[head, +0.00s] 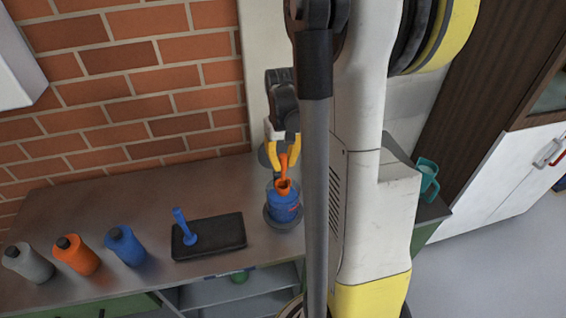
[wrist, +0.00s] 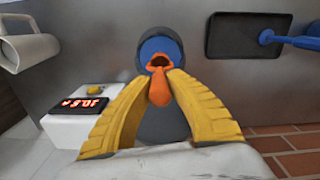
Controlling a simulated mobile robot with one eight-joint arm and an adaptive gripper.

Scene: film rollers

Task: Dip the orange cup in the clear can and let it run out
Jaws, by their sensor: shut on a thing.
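My gripper (head: 286,150) has its yellow fingers shut on the upright handle of the orange cup (head: 283,186). The cup hangs over the mouth of a blue-looking can (head: 284,208), which stands on a dark round base at the bench's right part. I cannot tell whether the cup's bottom is inside the can or just above it. In the wrist view, the orange cup (wrist: 159,65) sits between the fingertips (wrist: 158,88), with its dark opening showing and blue of the can (wrist: 160,46) behind it. The liquid level is hidden.
A black tray (head: 222,244) with a blue-handled tool (head: 184,226) lies left of the can. Grey, orange and blue bottles (head: 124,246) stand further left. In the wrist view, a white box (wrist: 85,118) has a red display. A brick wall (head: 130,85) stands behind the bench.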

